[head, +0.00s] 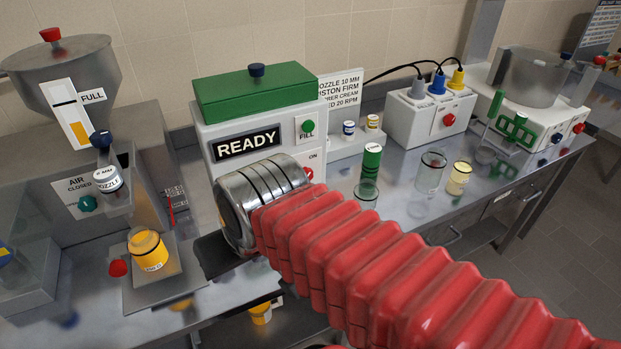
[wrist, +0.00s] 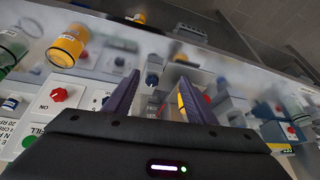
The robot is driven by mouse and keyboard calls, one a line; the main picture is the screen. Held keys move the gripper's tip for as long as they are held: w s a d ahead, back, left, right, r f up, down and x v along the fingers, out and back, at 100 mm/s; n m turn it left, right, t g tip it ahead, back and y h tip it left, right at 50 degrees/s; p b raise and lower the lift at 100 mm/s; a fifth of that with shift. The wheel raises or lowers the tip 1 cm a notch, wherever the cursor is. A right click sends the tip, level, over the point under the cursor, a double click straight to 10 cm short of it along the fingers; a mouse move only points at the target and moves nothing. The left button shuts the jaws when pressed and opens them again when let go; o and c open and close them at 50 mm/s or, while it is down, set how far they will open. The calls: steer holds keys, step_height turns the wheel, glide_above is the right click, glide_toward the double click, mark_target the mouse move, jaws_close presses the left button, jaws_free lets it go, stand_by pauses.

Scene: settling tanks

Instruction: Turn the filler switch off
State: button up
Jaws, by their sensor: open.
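The filler is a white box (head: 210,128) with a green lid and a READY display. Its red switch knob (head: 308,173), beside an ON label, is partly hidden by my red arm sleeve. A red knob (wrist: 60,95) by an ON label also shows at the left in the wrist view. A green FILL button (head: 308,126) sits above the switch. My gripper (wrist: 158,82) has its two dark fingers spread, with nothing held between them. The red knob is left of the fingers there, apart from them. In the head view the fingers are hidden beyond my wrist.
A steel hopper (head: 85,65) marked FULL and a yellow jar (head: 148,250) stand at the left. A socket box (head: 420,118) with another red switch is right of the filler. Glass jars (head: 430,172) stand on the bench at the right. My arm crosses before the filler.

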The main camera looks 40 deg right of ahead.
steer(key=shift+o, duration=0.2)
steer(key=f+m, duration=0.1)
steer(key=m, duration=0.1)
steer(key=f+m+g+y, duration=0.1)
steer(key=m, duration=0.1)
steer(key=d+f+m+y, duration=0.1)
steer(key=f+m, duration=0.1)
steer(key=m, duration=0.1)
steer(key=shift+w+d+g, duration=0.1)
steer(key=shift+w+g, duration=0.05)
steer(key=shift+g, duration=0.15)
steer(key=w+d+f+m+t+y, duration=0.1)
steer(key=w+d+m+t+y, duration=0.15)
steer(key=d+m, duration=0.6)
steer(key=w+d+f+m+t+y, duration=0.1)
steer(key=w+d+m+t+y, duration=0.15)
steer(key=m, duration=1.05)
steer(key=s+d+m+t+h, duration=0.1)
steer(key=d+m+t+h, duration=0.2)
steer(key=d+m, duration=0.5)
steer(key=s+d+f+m+t+h, duration=0.1)
steer(key=d+m+t+h, duration=0.2)
steer(key=d+m, duration=0.5)
steer(key=d+h, duration=0.1)
steer(key=d, duration=0.2)
steer(key=shift+s+d, duration=0.3)
steer(key=shift+d, duration=0.05)
steer(key=shift+w, duration=0.15)
